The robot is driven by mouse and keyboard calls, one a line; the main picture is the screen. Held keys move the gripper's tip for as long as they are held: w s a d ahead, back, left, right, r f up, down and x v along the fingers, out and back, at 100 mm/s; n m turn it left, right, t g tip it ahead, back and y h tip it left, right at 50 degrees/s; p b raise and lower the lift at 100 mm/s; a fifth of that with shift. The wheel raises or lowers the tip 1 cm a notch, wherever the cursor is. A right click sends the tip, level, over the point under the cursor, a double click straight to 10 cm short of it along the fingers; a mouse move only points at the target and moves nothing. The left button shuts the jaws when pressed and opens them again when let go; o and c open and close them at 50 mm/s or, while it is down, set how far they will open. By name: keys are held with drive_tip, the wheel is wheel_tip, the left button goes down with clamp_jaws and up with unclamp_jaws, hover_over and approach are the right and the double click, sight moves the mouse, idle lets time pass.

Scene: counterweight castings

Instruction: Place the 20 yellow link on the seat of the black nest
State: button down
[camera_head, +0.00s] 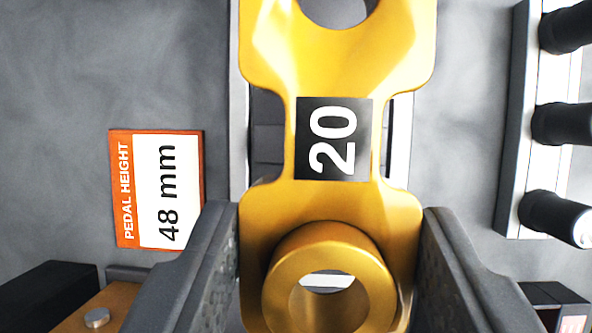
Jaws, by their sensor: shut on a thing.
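The yellow link (333,70) has a black label with a white 20 on its narrow waist. It lies lengthwise up the picture, with a hole at the top end and a raised ring at the bottom end. My gripper (331,214) is shut on its lower end, one finger on each side. Behind the link is a dark part (266,135) between pale grey edges. The link covers most of it, so I cannot tell whether this is the black nest or how far below the link it lies.
An orange and white sign (157,189) reading PEDAL HEIGHT 48 mm lies on the grey surface to the left. A rack (537,140) with several black pegs stands at the right. Dark blocks are at the lower left (45,290) and lower right (555,303).

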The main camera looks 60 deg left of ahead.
sight(318, 221)
drive_tip(key=f, duration=0.7)
drive_tip(key=shift+w+a+f, duration=0.1)
drive_tip(key=shift+a, duration=0.1)
drive_tip(key=shift+a+f, duration=0.1)
drive_tip(key=shift+f, duration=0.45)
drive_tip(key=c, duration=1)
unclamp_jaws()
drive_tip(key=shift+s, duration=0.2)
drive_tip(key=o, duration=0.3)
drive_tip(key=shift+w+f, duration=0.15)
drive_tip(key=shift+r, duration=0.3)
drive_tip(key=shift+r, duration=0.2)
drive_tip(key=v, duration=1.1)
drive_tip(key=shift+a+r, duration=0.1)
drive_tip(key=shift+r, duration=0.15)
